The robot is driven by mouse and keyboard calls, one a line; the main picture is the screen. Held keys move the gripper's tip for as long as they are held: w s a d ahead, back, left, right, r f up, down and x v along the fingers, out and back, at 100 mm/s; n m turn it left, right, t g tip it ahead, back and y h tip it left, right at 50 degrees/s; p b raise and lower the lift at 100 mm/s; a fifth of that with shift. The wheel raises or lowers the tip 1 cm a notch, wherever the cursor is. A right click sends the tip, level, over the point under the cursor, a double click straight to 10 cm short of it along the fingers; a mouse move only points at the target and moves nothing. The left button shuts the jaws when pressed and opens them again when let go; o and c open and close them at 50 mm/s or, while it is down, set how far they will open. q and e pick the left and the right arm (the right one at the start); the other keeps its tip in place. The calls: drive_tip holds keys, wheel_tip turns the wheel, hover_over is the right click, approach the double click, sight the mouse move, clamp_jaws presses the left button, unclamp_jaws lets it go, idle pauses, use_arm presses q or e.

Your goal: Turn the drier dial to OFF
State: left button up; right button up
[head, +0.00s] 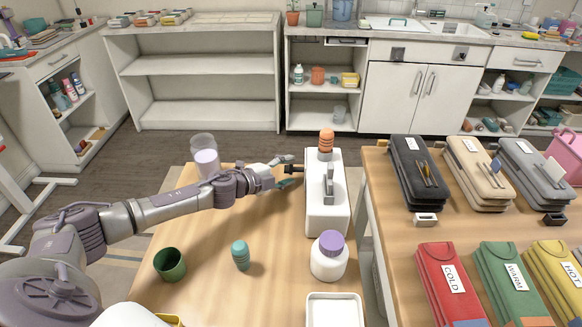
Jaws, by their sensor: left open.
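A white box-like unit (335,222) stands on the wooden table, with a grey upright handle (329,187) on top and an orange ribbed piece (326,139) at its far end. A small dark knob-like part (298,169) sticks out from its left side. No dial marking or OFF label is readable, so I cannot tell whether this part is the drier dial. My left gripper (290,171) is open, just left of the unit, its fingers pointing right at the dark part. Whether they touch it is unclear. My right gripper is not in view.
A white jar with a purple lid (329,258) stands near the unit's front. A green cup (169,264), a teal bottle (241,255) and a clear container (205,158) stand on the table. Coloured pouches, including a red one (445,280), lie on the table at right.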

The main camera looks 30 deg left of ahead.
use_arm(q)
drive_tip(key=shift+x, duration=0.85)
drive_tip(key=shift+c, duration=0.4)
clamp_jaws()
drive_tip(key=shift+p, duration=0.35)
